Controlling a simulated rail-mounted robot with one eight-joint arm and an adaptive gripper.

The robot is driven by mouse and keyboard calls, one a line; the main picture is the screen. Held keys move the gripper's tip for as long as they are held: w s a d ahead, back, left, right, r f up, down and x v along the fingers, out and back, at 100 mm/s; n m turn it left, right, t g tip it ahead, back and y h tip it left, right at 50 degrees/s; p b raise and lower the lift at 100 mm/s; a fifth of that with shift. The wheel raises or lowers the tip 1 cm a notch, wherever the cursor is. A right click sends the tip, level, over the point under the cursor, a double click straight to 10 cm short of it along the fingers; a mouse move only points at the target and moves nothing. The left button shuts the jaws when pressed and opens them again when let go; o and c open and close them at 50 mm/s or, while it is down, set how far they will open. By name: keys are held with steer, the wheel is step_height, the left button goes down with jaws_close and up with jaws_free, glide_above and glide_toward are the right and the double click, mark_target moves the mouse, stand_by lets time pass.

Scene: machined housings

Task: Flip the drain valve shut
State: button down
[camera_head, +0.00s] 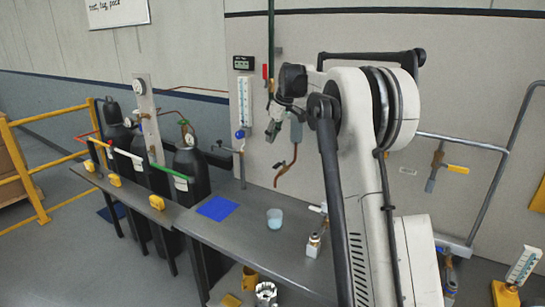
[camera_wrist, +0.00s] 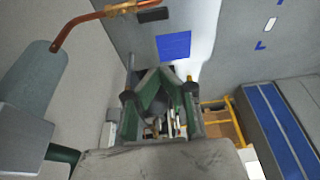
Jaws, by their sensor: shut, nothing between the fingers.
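No valve in view is marked clearly enough for me to say which is the drain valve. On the wall I see a red upright lever (camera_head: 265,72) on the green pipe, a blue-handled fitting (camera_head: 240,134) below the white gauge, and a yellow lever (camera_head: 458,169) on a brass fitting at the right. My gripper (camera_head: 273,131) is raised in front of the wall above the bench, right of the blue-handled fitting. In the wrist view my gripper (camera_wrist: 167,73) has its green-sided fingers drawn together with nothing held.
A copper pipe (camera_head: 287,168) hangs from a grey fitting beside my gripper; it is close in the wrist view (camera_wrist: 82,25). The grey bench (camera_head: 260,246) carries a blue mat (camera_head: 218,208), a cup (camera_head: 275,219) and a small bottle (camera_head: 313,245). Dark cylinders (camera_head: 190,170) stand at left.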

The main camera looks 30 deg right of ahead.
mark_target(280, 165)
step_height(280, 165, down, 9)
steer(key=p, duration=0.2)
steer(key=shift+s+d+f, duration=0.15)
steer(key=shift+s+d, duration=0.05)
steer(key=shift+s, duration=0.15)
steer(key=shift+a, duration=0.2)
stand_by(0.4)
